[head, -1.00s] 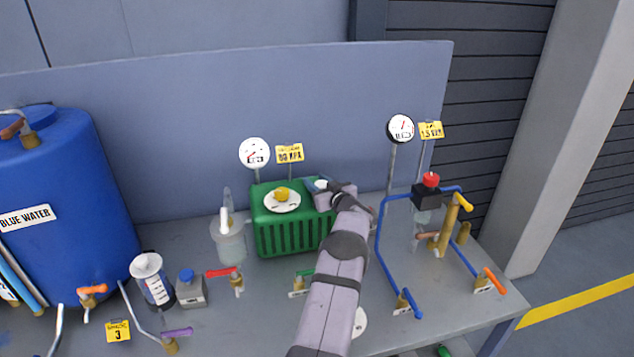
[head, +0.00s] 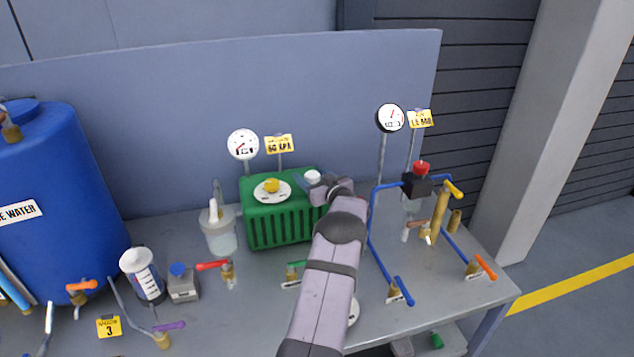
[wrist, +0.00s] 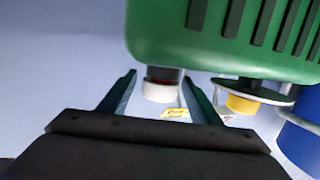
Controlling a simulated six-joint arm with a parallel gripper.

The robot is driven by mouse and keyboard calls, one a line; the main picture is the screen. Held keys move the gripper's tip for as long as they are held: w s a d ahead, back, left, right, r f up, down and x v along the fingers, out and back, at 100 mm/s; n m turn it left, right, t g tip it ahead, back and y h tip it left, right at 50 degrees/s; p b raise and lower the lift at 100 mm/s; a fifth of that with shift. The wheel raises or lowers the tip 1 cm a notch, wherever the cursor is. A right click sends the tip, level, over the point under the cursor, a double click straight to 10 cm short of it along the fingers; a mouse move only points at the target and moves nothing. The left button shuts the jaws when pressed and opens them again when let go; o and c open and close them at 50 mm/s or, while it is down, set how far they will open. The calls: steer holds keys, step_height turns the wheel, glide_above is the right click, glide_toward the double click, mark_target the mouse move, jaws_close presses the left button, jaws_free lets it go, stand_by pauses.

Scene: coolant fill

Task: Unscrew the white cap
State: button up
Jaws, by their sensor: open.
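The white cap (head: 313,177) sits on the top right of the green ribbed tank (head: 285,225). In the wrist view, where the scene appears upside down, the white cap (wrist: 161,91) shows on a dark neck with a thin red band under the green tank (wrist: 225,35). My gripper (wrist: 159,79) is open, with one finger on each side of the cap in the picture and visible gaps to both. I cannot tell how far the cap lies between the fingers in depth. In the head view my gripper (head: 328,184) is just right of the cap, partly hidden by my wrist.
A yellow cap on a pale disc (head: 271,187) is on the same tank, left of the white cap. A gauge (head: 243,144) and yellow sign (head: 279,144) stand behind. Blue pipework (head: 372,240) rises close right of my arm. A clear jar (head: 219,235) stands left.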

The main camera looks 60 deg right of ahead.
mark_target(314, 176)
steer(key=shift+b+v, duration=0.65)
steer(key=shift+v, duration=1.6)
steer(key=shift+o, duration=0.2)
steer(key=shift+w+a+r+t+h+b, duration=0.15)
steer(key=shift+w+a+r+h+b, duration=0.1)
steer(key=shift+r, duration=0.25)
steer(key=shift+w+a+r+t+h+b, duration=0.15)
steer(key=shift+r+b, duration=0.1)
steer(key=shift+r, duration=0.2)
steer(key=shift+w+a+r+m+h, duration=0.15)
steer(key=shift+w+a+m+h, duration=0.1)
steer(key=shift+a+m+h, duration=0.25)
steer(key=shift+a+g+h+b, duration=0.1)
steer(key=shift+g+h+b, duration=0.3)
steer(key=shift+h, duration=0.1)
steer(key=shift+s+a+f+m+g+h, duration=0.3)
steer(key=shift+s+a+m+g+h, duration=0.15)
steer(key=shift+m+g+h, duration=0.35)
steer(key=shift+s+a+f+m+g+h, duration=0.75)
steer(key=shift+m+g, duration=0.35)
steer(key=shift+m, duration=0.1)
steer(key=shift+d, duration=0.1)
steer(key=shift+p+x, duration=1.35)
steer(key=shift+x, duration=2.25)
